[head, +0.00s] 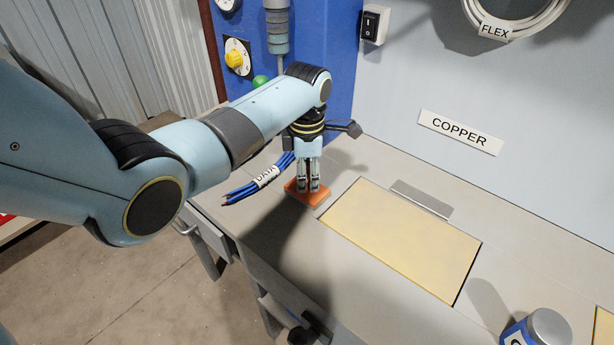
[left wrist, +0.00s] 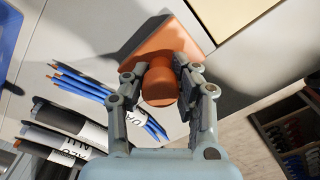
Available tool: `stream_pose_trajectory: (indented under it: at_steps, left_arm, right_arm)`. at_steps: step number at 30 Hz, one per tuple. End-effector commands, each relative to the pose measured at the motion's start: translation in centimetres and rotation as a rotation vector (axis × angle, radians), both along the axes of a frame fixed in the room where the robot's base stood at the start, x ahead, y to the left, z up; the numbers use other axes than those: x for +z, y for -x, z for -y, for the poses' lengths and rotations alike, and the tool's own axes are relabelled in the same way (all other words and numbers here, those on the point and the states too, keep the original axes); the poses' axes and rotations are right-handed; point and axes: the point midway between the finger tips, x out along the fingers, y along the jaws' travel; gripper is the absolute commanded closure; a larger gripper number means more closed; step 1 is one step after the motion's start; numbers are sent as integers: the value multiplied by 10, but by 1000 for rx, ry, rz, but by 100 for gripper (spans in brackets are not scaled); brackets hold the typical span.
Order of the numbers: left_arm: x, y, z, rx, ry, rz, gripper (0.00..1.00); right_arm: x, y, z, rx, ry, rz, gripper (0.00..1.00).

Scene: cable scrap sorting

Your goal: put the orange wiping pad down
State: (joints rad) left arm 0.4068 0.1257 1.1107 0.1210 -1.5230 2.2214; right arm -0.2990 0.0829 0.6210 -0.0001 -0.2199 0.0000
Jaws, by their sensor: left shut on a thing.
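The orange wiping pad (head: 305,196) is a flat orange block near the left front part of the grey bench. In the left wrist view the pad (left wrist: 176,42) shows its flat base and a round orange knob (left wrist: 159,84). My left gripper (head: 308,187) points down over the pad. In the left wrist view my left gripper's fingers (left wrist: 160,78) are shut on the knob from both sides. The pad is at or very close to the bench top; I cannot tell whether it touches. My right gripper is in neither view.
A blue cable bundle labelled DATA (head: 262,179) lies just left of the pad. Dark cables (left wrist: 55,125) show in the left wrist view. A yellow panel (head: 400,240) is to the right. A blue jar (head: 540,329) stands at the lower right. Bare bench lies below the pad.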

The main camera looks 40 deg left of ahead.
Motion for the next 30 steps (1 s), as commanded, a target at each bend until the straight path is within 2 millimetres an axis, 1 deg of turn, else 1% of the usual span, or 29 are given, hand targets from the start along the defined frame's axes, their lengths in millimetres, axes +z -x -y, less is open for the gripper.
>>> stream_pose_trajectory:
  at_steps: [5,8,9,14,23,26,29,30]
  left_arm:
    - [1,0,0,0,-1,1,100]
    - [-2,0,0,0,0,0,100]
    - [-2,0,0,0,0,0,71]
    - [-2,0,0,0,0,0,50]
    - [1,0,0,0,-1,1,50]
    - [11,-1,0,0,-1,2,50]
    - [30,-1,0,0,-1,4,50]
    - [39,-2,0,0,-2,5,50]
  right_arm:
    - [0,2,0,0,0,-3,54]
    - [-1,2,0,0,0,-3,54]
    - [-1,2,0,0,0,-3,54]
    - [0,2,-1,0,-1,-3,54]
    - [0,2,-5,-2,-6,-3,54]
    - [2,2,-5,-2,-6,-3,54]
    - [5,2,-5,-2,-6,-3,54]
    - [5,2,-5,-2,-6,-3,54]
